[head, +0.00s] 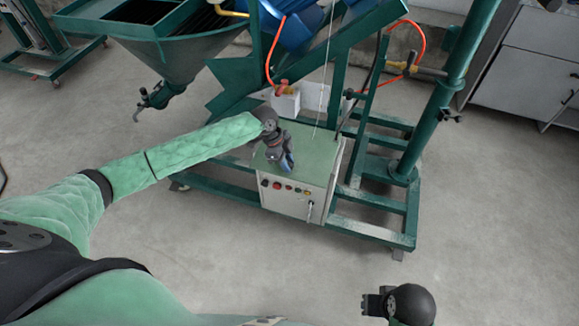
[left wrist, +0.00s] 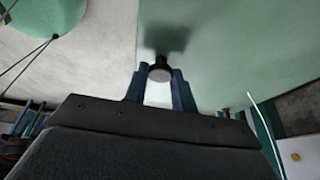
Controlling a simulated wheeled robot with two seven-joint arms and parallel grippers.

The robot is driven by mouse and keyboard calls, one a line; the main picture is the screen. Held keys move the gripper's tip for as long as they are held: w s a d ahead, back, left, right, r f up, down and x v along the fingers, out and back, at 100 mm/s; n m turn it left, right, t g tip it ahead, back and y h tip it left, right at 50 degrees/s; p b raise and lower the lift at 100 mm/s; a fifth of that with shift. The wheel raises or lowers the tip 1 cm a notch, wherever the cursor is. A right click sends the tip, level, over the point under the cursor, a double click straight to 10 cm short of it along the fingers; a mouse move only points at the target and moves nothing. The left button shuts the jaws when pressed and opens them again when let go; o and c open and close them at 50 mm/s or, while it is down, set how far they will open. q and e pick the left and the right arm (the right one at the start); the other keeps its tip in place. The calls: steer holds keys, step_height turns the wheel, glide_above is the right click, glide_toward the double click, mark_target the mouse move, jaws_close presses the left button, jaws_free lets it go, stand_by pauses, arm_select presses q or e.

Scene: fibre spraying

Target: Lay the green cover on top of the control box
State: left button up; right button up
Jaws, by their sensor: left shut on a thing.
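The control box (head: 291,203) stands on the green frame, its white front with buttons facing me. A flat green cover (head: 318,158) is over its top in the head view; I cannot tell whether it rests there or is slightly above. My left gripper (head: 287,163) is over the cover. In the left wrist view its blue fingers (left wrist: 161,88) are shut on a dark knob with a pale round end (left wrist: 160,74), in front of the green cover (left wrist: 215,40). My right gripper (head: 374,303) is low in the head view, away from the box; its fingers are too small to judge.
A green post (head: 440,100) and frame rails (head: 372,231) stand right of the box. A hopper (head: 180,55) is at the upper left, and an orange hose (head: 418,35) hangs behind. Grey cabinets (head: 530,75) stand at the right. The floor in front is clear.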

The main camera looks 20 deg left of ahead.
arm_select(q)
steer(key=shift+f, duration=0.1)
steer(key=o, duration=1)
